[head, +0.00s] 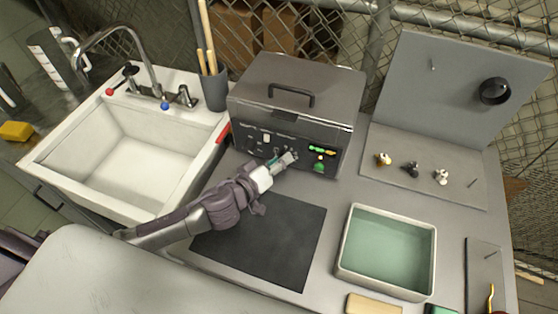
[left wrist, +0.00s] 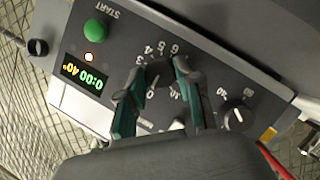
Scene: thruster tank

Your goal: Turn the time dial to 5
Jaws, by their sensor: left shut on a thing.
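The grey machine (head: 297,88) with a lid handle stands at the back of the bench. Its front panel bears a black dial (left wrist: 158,73) ringed by white numerals, 3 to 6 legible and a 0 below, which I take as the time dial. My left gripper (head: 290,158) reaches the panel, and in the left wrist view its fingers (left wrist: 157,82) are shut on this dial, one on each side. The dial's white mark is partly hidden and seems near the 0. The display (left wrist: 83,77) reads 0:00 and 40°. My right gripper is not in view.
A second dial (left wrist: 236,115) sits beside the gripped one. A green START button (left wrist: 94,31) is on the panel's other side. A sink (head: 125,150) is at left, a dark mat (head: 265,245) in front, and a green-bottomed tray (head: 387,292) at right.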

